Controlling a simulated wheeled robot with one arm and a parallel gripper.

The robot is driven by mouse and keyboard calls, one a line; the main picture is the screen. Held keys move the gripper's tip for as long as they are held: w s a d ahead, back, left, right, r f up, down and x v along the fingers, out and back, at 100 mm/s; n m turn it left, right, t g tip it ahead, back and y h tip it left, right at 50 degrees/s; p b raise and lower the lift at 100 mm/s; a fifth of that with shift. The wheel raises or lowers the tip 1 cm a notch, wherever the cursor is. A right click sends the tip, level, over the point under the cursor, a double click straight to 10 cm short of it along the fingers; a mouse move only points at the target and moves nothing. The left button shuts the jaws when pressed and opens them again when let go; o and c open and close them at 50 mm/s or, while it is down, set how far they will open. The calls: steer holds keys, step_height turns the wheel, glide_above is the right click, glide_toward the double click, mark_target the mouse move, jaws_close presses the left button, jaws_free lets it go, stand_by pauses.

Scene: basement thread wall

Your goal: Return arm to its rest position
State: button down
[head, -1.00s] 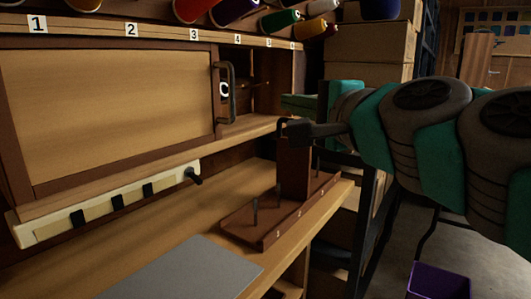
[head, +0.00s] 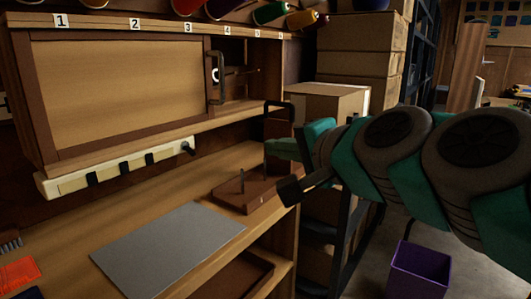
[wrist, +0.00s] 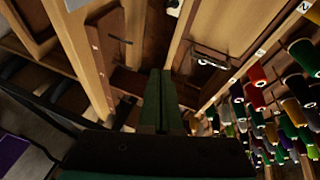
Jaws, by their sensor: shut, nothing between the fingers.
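My arm reaches in from the right in the head view. My gripper (head: 272,147) has teal fingers pointing left, in front of the brown wooden stand at the bench's right end. In the wrist view the fingers (wrist: 160,75) lie together with nothing between them. A dark block on my wrist hangs below the fingers in the head view. I cannot tell whether the gripper touches the stand, which it partly covers.
The wooden stand (head: 245,196) with upright pegs sits on the bench. A grey mat (head: 168,247) lies left of it. A cabinet with a handle (head: 216,78) is above. Cardboard boxes (head: 358,40) stand behind. A purple bin (head: 420,270) is on the floor at right. Thread spools (wrist: 255,97) line the wall.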

steer(key=s+d+f+n+g+h, duration=0.1)
steer(key=s+f+n+g+h, duration=0.25)
steer(key=f, duration=0.85)
steer(key=s+d+f+n+g, duration=0.25)
steer(key=s+f+g, duration=0.3)
steer(key=f, duration=0.75)
steer(key=s+d+f+n+g+h, duration=0.1)
steer(key=s+d+f+g+h, duration=0.1)
steer(key=s, duration=0.5)
steer(key=s+d+f+n+g+h, duration=0.2)
steer(key=s+d+f+g, duration=0.2)
steer(key=s+d+f, duration=0.3)
steer(key=shift+s+d+f, duration=0.25)
steer(key=shift+s+f, duration=0.3)
steer(key=shift+f, duration=0.25)
steer(key=shift+h, duration=0.25)
